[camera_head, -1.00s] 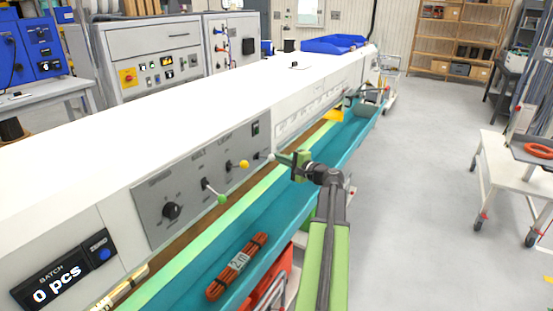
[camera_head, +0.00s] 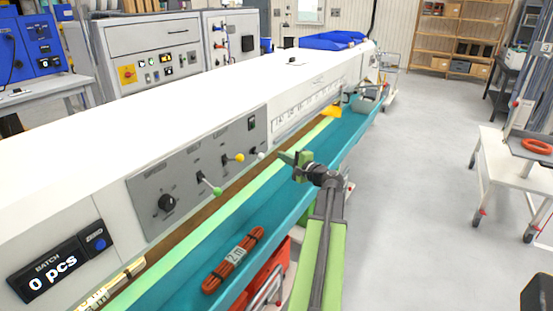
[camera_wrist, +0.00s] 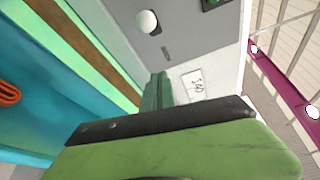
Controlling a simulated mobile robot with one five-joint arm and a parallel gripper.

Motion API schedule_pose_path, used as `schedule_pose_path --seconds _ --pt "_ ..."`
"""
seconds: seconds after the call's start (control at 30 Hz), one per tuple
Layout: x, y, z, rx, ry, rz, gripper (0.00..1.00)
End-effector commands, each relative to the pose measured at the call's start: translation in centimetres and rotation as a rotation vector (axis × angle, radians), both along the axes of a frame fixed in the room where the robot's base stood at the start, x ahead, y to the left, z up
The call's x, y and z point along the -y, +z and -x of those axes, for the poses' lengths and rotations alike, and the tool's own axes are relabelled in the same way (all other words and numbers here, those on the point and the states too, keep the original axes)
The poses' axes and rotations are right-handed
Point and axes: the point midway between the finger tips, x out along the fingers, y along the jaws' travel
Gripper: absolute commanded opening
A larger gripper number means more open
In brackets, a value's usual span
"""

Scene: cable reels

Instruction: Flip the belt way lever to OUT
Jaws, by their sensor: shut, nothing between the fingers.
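The grey control panel (camera_head: 200,165) on the white bench front carries levers with a green ball (camera_head: 217,190), a yellow ball (camera_head: 240,158) and a white ball (camera_head: 261,155). The labels are too blurred to read, so I cannot tell which is the belt way lever. My gripper (camera_head: 284,157) is shut and empty, just right of the white-ball lever with a small gap. In the wrist view, the white ball (camera_wrist: 147,21) stands out from the panel beyond my green fingers (camera_wrist: 158,92), apart from them.
A black knob (camera_head: 167,203) is left of the levers. Below runs a teal trough (camera_head: 190,277) holding an orange cable bundle (camera_head: 233,261). A batch display (camera_head: 47,273) reads 0 pcs.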

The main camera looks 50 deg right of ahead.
Motion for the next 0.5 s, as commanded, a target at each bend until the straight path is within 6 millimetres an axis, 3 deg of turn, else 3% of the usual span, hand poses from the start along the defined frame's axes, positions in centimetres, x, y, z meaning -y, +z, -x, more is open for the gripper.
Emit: schedule_pose_path --seconds 0.03,0.2,0.5 --pt "-1.5 0.3 0.9 0.0 0.001 0.0 0.0" --pt "-4.5 0.5 2.9 0.0 0.005 0.0 0.0" --pt "-7.7 0.7 5.2 0.0 0.01 0.0 0.0"
